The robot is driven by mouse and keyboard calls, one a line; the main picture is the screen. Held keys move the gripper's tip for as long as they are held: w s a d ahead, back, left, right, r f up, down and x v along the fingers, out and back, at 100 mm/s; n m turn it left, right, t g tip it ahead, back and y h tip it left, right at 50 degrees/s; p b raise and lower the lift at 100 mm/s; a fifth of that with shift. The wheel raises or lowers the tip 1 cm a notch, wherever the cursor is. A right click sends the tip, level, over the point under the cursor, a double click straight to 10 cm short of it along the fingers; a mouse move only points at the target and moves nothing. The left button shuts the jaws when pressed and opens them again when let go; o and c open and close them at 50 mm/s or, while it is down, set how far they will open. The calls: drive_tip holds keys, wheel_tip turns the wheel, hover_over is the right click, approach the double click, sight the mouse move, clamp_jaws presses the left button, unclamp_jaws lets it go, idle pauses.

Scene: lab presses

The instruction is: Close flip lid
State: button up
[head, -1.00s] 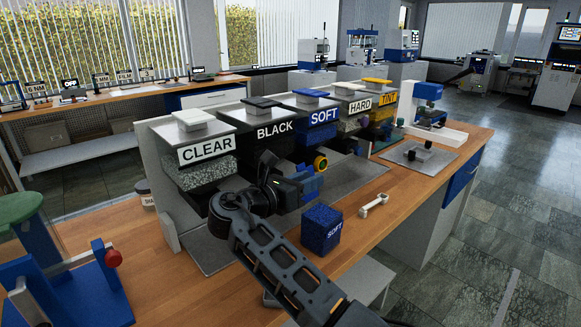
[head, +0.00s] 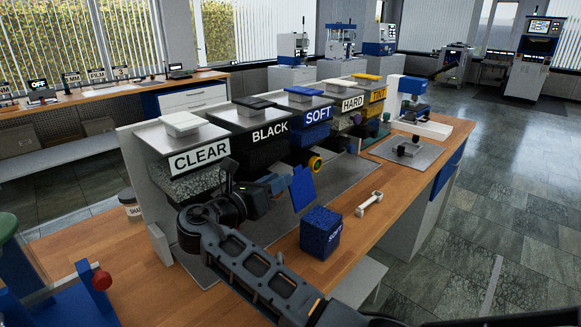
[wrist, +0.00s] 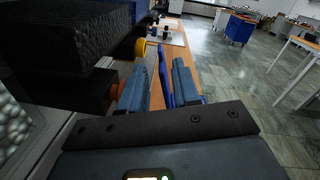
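A row of labelled bins with grey, handled tops stands on the bench: CLEAR (head: 192,165), BLACK (head: 265,145), SOFT (head: 312,125), HARD and TINT. A tilted blue flap (head: 303,188) shows in front of the SOFT bin; I take it to be the flip lid, though its hinge is hidden. My gripper (head: 275,189) is just left of this flap in the head view. In the wrist view its fingers (wrist: 159,68) are apart, with the blue flap (wrist: 163,78) showing between and beyond them. I cannot tell whether they touch it.
A yellow ringed knob (head: 315,163) is close behind the flap. A black bin (wrist: 75,40) crowds the wrist view's left. Floor is free at right.

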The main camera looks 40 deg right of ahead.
sight(296, 169)
drive_tip(key=shift+w+d+p, duration=0.25)
drive_tip(key=shift+d+p, duration=0.1)
drive_tip(key=shift+d, duration=1.6)
drive_tip(key=shift+w+d+p, duration=0.2)
drive_tip(key=shift+d+p, duration=0.1)
drive_tip(key=shift+d, duration=1.65)
drive_tip(key=shift+c, duration=0.4)
clamp_jaws()
